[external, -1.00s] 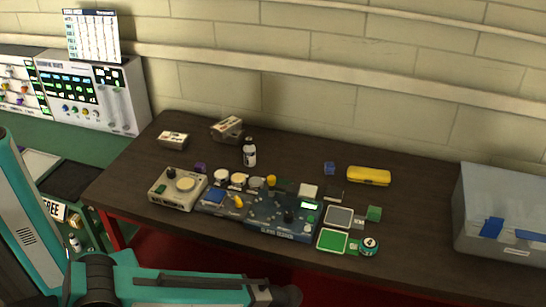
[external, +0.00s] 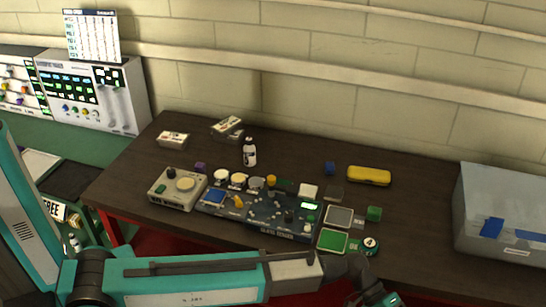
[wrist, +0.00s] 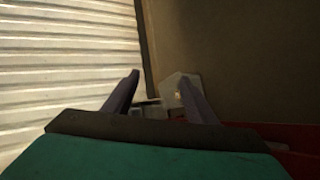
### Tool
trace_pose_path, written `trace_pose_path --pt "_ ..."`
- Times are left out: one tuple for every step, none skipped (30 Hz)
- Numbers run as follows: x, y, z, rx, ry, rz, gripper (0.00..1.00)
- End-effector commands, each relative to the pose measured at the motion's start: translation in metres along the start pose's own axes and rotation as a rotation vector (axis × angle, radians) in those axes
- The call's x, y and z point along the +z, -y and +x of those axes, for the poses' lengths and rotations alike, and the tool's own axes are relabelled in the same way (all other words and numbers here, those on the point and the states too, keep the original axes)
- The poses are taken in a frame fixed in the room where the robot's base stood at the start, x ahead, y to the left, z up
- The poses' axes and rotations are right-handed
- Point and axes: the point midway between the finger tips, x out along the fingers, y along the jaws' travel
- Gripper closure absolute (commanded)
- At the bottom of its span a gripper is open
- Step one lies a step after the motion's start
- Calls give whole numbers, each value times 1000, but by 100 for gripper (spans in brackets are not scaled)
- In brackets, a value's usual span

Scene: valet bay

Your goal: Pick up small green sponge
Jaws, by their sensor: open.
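A small green block (external: 374,213), which looks like the small green sponge, sits on the dark table right of a grey-faced square pad (external: 339,216). My gripper (wrist: 159,78) is open in the wrist view, its two dark fingers spread with nothing held between them. In the external view only its wrist end shows at the bottom edge, in front of the table and below the green block; its fingertips are out of frame there. I cannot make out the green block in the wrist view.
A green-faced square pad (external: 333,241) and a round green-and-white item (external: 371,246) lie near the block. A yellow case (external: 369,176) and a blue cube (external: 330,168) are behind it. A grey bin (external: 505,215) stands at the right. The table between block and bin is clear.

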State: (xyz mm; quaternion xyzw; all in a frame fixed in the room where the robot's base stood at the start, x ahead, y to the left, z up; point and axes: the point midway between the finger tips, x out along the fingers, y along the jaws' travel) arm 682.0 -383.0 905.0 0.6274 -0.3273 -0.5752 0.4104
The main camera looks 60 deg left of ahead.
Motion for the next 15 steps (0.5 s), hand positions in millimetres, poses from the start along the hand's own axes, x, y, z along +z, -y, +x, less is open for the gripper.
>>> trace_pose_path --pt "-3 -15 0 21 -2 4 48" --pt "-4 -23 -1 34 -3 4 48" --pt "-5 -33 -1 50 -4 4 48" --pt "-7 -40 -2 63 -6 1 48" --pt "-8 -47 -3 74 -7 -1 48" --pt "-10 -56 -4 90 -9 -3 48" --pt "-13 -62 -7 101 -13 -14 48" --pt "-16 -68 -10 112 -16 -24 48" --pt "-21 -72 -15 123 -22 -44 48" --pt "-26 -75 -19 131 -28 -64 48" --pt "-29 -76 -23 136 -32 -84 48" --pt "-34 -74 -28 138 -39 -112 48" --pt "-38 -73 -32 141 -44 -132 48" --pt "-42 -70 -37 142 -50 -154 48" --pt "-47 -67 -42 142 -56 -184 48"
